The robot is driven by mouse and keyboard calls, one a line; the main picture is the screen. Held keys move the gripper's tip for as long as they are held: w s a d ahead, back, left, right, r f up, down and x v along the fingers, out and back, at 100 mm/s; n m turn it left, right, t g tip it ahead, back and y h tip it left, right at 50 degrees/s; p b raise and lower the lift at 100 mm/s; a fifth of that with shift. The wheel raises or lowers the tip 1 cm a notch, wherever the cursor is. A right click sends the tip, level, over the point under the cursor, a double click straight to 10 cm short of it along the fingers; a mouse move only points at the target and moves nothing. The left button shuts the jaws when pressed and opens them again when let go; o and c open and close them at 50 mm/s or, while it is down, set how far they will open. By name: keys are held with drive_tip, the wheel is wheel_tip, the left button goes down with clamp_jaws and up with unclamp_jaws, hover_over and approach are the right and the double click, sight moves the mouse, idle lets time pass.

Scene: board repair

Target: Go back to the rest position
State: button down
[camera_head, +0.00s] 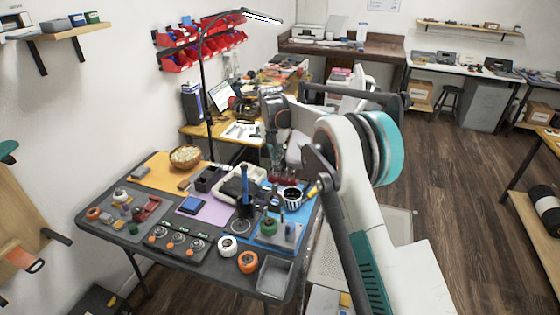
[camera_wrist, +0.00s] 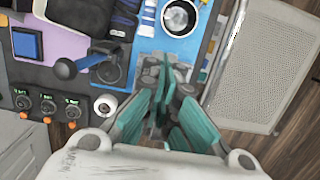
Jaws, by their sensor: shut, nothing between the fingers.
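My gripper (camera_wrist: 168,88) shows in the wrist view with its teal fingers together and nothing between them. It is above the right edge of the work table, over the blue mat (camera_wrist: 196,45). In the head view my arm rises at the right and reaches over the table's right side; the fingers are mostly hidden there. The dark work table (camera_head: 130,228) holds the blue mat and many small parts.
A light tray (camera_head: 226,190), a wicker bowl (camera_head: 185,156) and a lamp pole (camera_head: 205,95) are further back. Wooden floor (camera_head: 450,160) lies open at the right.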

drive_tip(key=shift+r, duration=0.3)
drive_tip(key=s+d+r+m+t+b, duration=0.1)
drive_tip(key=s+d+r+m+b, duration=0.1)
drive_tip(key=s+d+r+m, duration=0.65)
drive_tip(key=s+d+r+m+t+b, duration=0.1)
drive_tip(key=s+d+r+m+b, duration=0.1)
drive_tip(key=s+d+r+m, duration=0.6)
drive_tip(key=s+d+m+t+b, duration=0.25)
drive_tip(key=s+m, duration=0.45)
drive_tip(key=s, duration=1.2)
drive_tip(key=s+d+f+m+b, duration=0.1)
drive_tip(key=s+d+f+m, duration=0.2)
drive_tip(key=s+f+m, duration=0.5)
drive_tip(key=s+f+t, duration=0.1)
drive_tip(key=s, duration=0.4)
drive_tip(key=shift+s+d+f+m+y, duration=0.15)
drive_tip(key=shift+s+f+m+y, duration=0.15)
drive_tip(key=shift+s+f+m, duration=0.1)
